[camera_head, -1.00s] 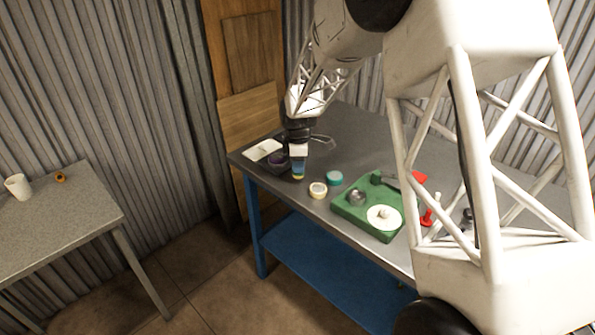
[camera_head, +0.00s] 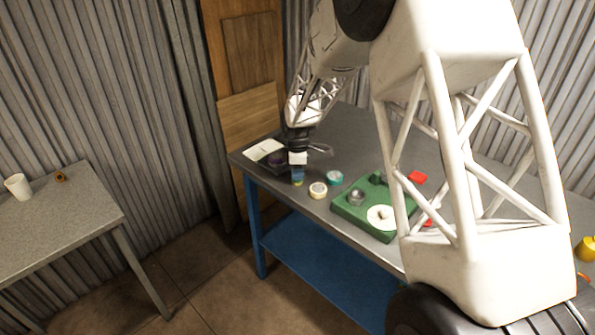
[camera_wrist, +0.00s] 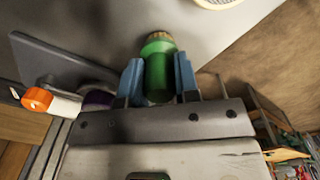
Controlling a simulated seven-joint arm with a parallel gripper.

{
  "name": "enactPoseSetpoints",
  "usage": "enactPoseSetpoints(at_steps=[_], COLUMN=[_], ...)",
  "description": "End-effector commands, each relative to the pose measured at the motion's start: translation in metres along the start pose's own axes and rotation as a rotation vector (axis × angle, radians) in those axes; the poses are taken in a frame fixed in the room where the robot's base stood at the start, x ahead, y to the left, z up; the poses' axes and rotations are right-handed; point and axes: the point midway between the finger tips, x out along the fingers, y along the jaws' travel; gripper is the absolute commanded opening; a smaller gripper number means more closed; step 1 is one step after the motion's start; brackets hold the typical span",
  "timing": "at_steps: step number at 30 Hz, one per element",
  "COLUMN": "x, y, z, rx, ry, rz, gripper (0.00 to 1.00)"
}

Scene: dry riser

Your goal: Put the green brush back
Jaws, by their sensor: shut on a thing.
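My gripper (camera_wrist: 158,82) is shut on the green brush, its blue fingers on either side of it. The brush (camera_wrist: 157,62) is a short green cylinder with a tan, bristle-like end in the wrist view, pointing away from the palm. In the head view my gripper (camera_head: 297,172) is low over the near left end of the grey bench (camera_head: 350,130). Only a small yellowish tip shows below the fingers there; whether it touches the bench is unclear.
A dark tray with a white section (camera_head: 262,150) lies left of my gripper. A side table (camera_head: 60,215) holds a white cup (camera_head: 18,186).

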Motion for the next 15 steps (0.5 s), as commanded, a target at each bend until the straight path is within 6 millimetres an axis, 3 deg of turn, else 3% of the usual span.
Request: enactPoseSetpoints(at_steps=[6, 7, 12, 15], x=[0.0026, 0.0030, 0.0026, 0.0026], y=[0.0000, -0.0001, 0.0000, 0.0000], z=[0.0000, 0.0000, 0.0000, 0.0000], rx=[0.000, 0.000, 0.000, 0.000], ry=[0.000, 0.000, 0.000, 0.000], rz=[0.000, 0.000, 0.000, 0.000], gripper=[0.06, 0.31, 0.55, 0.55])
